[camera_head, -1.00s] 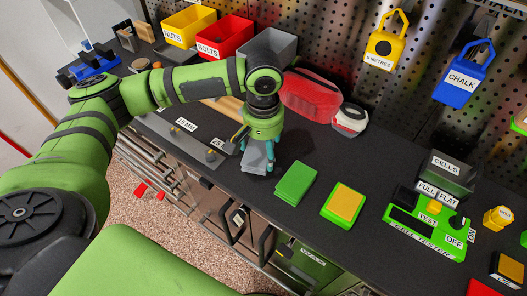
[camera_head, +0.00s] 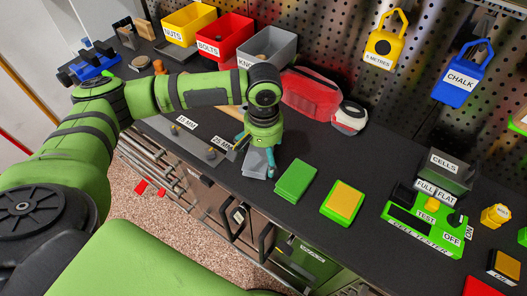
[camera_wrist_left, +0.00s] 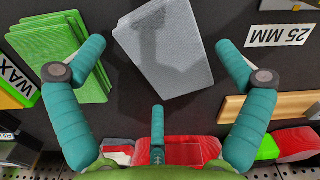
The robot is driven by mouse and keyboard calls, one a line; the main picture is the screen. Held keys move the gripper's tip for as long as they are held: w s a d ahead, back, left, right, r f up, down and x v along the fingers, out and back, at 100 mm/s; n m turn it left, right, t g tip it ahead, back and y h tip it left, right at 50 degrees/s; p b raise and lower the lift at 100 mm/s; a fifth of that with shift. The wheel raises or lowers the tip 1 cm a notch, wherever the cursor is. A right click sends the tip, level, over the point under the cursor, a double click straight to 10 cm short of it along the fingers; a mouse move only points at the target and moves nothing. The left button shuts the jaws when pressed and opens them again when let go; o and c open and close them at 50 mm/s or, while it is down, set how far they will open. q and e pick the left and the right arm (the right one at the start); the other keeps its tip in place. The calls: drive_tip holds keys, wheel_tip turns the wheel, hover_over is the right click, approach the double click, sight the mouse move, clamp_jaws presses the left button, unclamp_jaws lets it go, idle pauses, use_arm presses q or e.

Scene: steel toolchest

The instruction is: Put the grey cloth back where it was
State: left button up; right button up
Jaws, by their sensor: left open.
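The grey cloth (camera_head: 256,163) lies folded and flat on the dark bench top, left of the green cloths (camera_head: 295,180). It shows in the wrist view (camera_wrist_left: 168,60), slightly turned, with a shadow on it. My left gripper (camera_head: 257,150) is just above it and partly hides it in the head view. In the wrist view the gripper (camera_wrist_left: 161,62) is open, its teal fingers spread to either side of the cloth with none closed on it. Whether a fingertip touches it is unclear. My right gripper is not in view.
A green block with a yellow pad (camera_head: 343,202) sits right of the green cloths. The 25 MM label (camera_head: 223,143) and a metal strip are to the left. A red pouch (camera_head: 311,93) and a grey bin (camera_head: 268,47) stand behind. The bench's front edge is close.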

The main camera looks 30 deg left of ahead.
sight(263, 157)
use_arm(q)
wheel_tip(263, 157, up, 12)
drive_tip(key=b, duration=0.1)
